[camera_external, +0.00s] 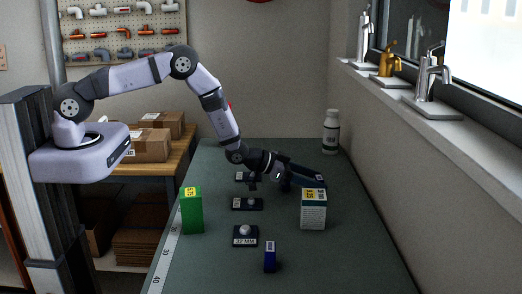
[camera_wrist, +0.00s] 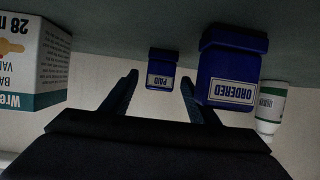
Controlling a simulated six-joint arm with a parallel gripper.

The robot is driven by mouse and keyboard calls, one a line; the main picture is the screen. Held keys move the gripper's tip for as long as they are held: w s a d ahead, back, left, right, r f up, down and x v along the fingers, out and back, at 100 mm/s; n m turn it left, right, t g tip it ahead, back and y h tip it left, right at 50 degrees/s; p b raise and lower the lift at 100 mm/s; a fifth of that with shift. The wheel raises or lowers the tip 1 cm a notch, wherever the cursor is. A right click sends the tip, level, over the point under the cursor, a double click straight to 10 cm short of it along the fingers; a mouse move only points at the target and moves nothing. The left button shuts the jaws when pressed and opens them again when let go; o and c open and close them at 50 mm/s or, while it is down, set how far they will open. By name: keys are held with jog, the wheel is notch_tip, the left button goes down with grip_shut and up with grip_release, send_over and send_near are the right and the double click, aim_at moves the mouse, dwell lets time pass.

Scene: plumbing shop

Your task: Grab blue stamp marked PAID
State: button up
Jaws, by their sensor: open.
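The blue stamp marked PAID (camera_wrist: 162,68) shows upside down in the wrist view, ahead of my gripper (camera_wrist: 158,84) and between the directions of its two fingers. My gripper is open, with nothing between its fingers. I cannot tell there which stamp that is.
A white and teal box (camera_external: 313,209) stands near the gripper; it also shows in the wrist view (camera_wrist: 38,62). A white bottle (camera_external: 331,131) stands behind. A green box (camera_external: 191,210), black plates with knobs (camera_external: 245,236) and another blue labelled item (camera_external: 270,258) occupy the bench.

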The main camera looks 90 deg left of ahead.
jog(key=shift+x, duration=0.85)
jog(key=c, duration=1.1)
jog(key=shift+c, duration=0.2)
jog(key=shift+r, duration=0.15)
